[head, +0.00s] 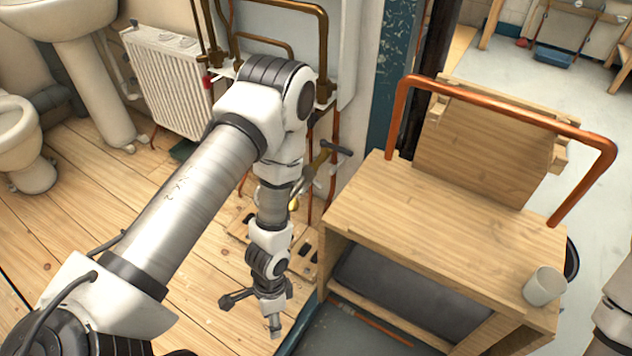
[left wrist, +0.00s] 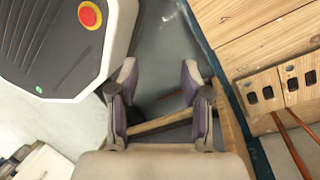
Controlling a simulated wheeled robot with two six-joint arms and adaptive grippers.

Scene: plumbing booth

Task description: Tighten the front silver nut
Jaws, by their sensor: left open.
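I cannot make out a silver nut in either view. Pipework (head: 327,155) with a dark handle shows in the head view, partly hidden behind my left arm. My left gripper (head: 265,318) hangs low in front of it, left of the wooden bench. In the left wrist view its two fingers (left wrist: 160,76) are spread, with nothing between them. It points down at the floor and touches no pipe there. My right gripper is outside both views.
The wooden bench (head: 440,215) carries a bent copper pipe (head: 500,107) and a white cup (head: 544,286). A radiator (head: 168,85) stands at the back left. Slotted floor openings (left wrist: 265,92) with copper pipes show in the left wrist view. The wooden floor at left is clear.

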